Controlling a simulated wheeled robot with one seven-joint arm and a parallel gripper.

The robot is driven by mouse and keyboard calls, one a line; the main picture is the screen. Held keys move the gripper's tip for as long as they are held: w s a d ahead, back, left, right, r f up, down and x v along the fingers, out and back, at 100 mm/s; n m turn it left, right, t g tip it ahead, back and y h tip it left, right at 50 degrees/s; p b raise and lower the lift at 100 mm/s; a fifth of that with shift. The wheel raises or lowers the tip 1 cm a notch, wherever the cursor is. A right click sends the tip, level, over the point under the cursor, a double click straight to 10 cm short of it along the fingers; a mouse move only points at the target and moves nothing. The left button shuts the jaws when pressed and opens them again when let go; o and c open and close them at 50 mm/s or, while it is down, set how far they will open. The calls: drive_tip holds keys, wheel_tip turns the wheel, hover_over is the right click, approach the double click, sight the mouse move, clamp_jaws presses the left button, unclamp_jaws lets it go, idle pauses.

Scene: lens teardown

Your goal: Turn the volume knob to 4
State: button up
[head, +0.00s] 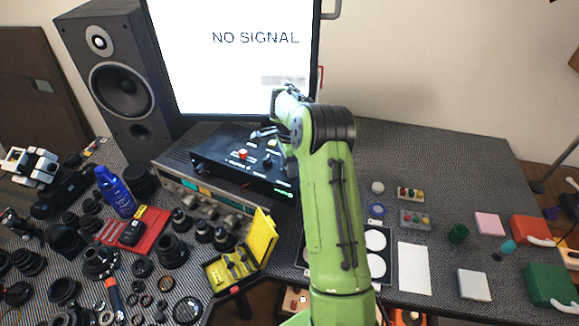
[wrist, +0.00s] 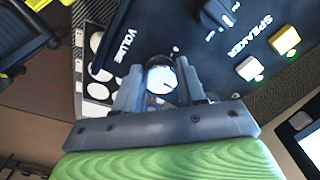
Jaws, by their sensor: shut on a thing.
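The volume knob (wrist: 161,80) is a round, pale, shiny knob with a dark pointer line, next to the word VOLUME on a black panel (wrist: 170,32). My gripper (wrist: 159,70) is shut on the knob, one finger on each side of it. No scale numbers around the knob are readable, so I cannot tell its setting. In the head view the black panel (head: 222,152) sits on a grey device below the monitor.
The wrist view also shows a dark switch (wrist: 217,14) and lit yellow and white buttons by the word SPEAKER. In the head view a monitor (head: 240,60) stands behind the panel, a speaker (head: 120,85) at left, and a yellow case (head: 262,238) in front.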

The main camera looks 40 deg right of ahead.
drive_tip(key=m+b, duration=0.2)
drive_tip(key=m, duration=0.3)
drive_tip(key=shift+w+m, duration=0.15)
drive_tip(key=shift+m, duration=0.15)
drive_tip(key=shift+d+r, duration=0.1)
idle(0.4)
drive_tip(key=o, duration=1.1)
drive_tip(key=shift+c, duration=0.2)
wheel_tip(320, 180, up, 16)
drive_tip(key=p, duration=0.5)
drive_tip(key=shift+f, duration=0.2)
